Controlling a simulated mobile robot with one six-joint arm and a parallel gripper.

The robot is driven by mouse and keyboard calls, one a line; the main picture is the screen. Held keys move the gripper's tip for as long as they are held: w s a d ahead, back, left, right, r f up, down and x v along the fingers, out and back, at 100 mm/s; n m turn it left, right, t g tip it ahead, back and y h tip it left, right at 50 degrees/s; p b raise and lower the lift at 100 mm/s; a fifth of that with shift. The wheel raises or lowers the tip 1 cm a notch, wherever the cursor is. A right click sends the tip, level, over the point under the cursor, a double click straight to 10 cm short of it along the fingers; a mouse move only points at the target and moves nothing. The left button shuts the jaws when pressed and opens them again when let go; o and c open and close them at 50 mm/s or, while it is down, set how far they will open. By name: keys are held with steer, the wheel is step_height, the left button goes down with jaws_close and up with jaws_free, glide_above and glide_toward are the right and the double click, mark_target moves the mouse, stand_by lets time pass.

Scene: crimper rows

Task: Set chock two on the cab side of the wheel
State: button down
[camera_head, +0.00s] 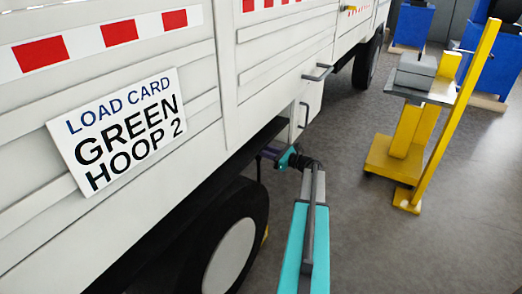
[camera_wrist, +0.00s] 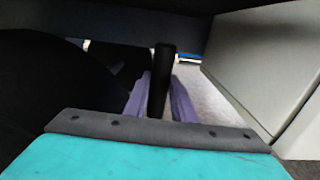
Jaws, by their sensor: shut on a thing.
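The truck wheel (camera_head: 233,250) stands under the white truck body, black with a pale hub; its dark side fills the left of the wrist view (camera_wrist: 40,90). My gripper (camera_head: 266,153) reaches under the truck's lower edge, above and right of the wheel. In the wrist view its purple fingers (camera_wrist: 160,100) are closed on a black upright bar (camera_wrist: 161,75). The bar looks like a handle; whatever is below it is hidden by my wrist. A yellow sliver (camera_head: 265,236) shows at the wheel's right edge, possibly a chock, mostly hidden.
A white box side (camera_wrist: 265,65) stands close right of my gripper in the wrist view. The truck body's lower edge is overhead. A yellow stand (camera_head: 405,140) with a grey block (camera_head: 416,70) is at right. The grey floor (camera_head: 400,250) between is clear.

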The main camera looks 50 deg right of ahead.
stand_by(0.3)
steer(key=c, duration=1.4)
jaws_free()
steer(key=shift+f, duration=0.25)
steer(key=p+v, duration=0.1)
steer(key=v, duration=1.3)
steer(key=shift+r, duration=0.15)
